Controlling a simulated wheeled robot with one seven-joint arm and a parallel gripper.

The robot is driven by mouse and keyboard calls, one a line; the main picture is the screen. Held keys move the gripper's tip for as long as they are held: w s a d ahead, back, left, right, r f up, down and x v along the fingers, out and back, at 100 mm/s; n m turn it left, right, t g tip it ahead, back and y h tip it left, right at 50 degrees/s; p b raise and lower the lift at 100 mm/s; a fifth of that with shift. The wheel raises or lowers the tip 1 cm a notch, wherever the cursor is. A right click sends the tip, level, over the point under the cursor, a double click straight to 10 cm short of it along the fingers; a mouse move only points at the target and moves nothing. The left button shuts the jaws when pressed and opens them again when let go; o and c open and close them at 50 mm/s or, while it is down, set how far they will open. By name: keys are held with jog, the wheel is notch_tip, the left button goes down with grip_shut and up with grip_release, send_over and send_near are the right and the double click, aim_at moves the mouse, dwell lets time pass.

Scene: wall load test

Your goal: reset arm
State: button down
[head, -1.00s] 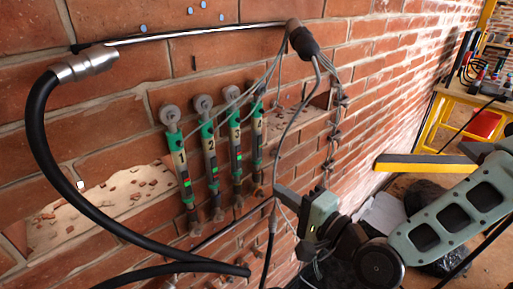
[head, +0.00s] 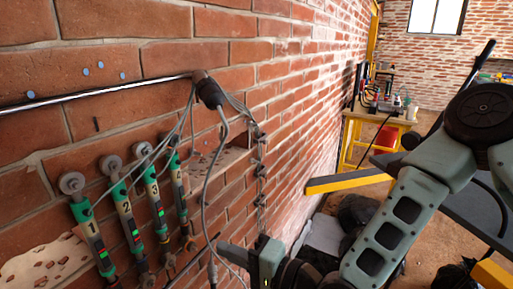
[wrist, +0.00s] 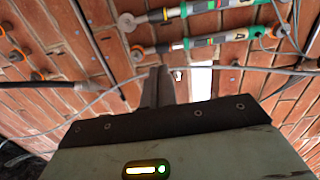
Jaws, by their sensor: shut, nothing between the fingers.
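My gripper (head: 230,254) is at the bottom centre of the head view, in front of the brick wall. Its fingers are together and empty, pointing left toward the wall. In the wrist view the shut fingers (wrist: 157,86) point up the picture toward the bricks. My grey-green arm reaches in from the right of the head view. Numbered green gauges, such as gauge 4 (head: 177,186) and gauge 3 (head: 155,200), hang on the wall left of my gripper. Whether a finger touches a cable cannot be told.
Grey cables (head: 212,160) hang from a black connector (head: 209,92) close to my gripper. A metal rod (head: 110,90) runs along the wall. A yellow beam (head: 345,183) juts out beyond the arm. A yellow workbench (head: 385,120) stands farther back. Dark bags (head: 357,213) lie on the floor.

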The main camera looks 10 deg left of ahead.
jog(key=s+d+n+g+h+p, duration=0.2)
jog(key=s+d+n+g+h, duration=0.25)
jog(key=d+n+h, duration=0.45)
jog(key=s+d+r+n+g+h+p, duration=0.1)
jog(key=s+d+r+h, duration=0.2)
jog(key=d, duration=0.4)
jog(key=s+d+r+n+g+h+p, duration=0.1)
jog(key=s+d+r+h, duration=0.2)
jog(key=s+d+r, duration=0.3)
jog(key=shift+s+d+r+n+h, duration=0.3)
jog(key=shift+s+d+h, duration=0.1)
jog(key=shift+s+d, duration=0.7)
jog(key=shift+w, duration=0.2)
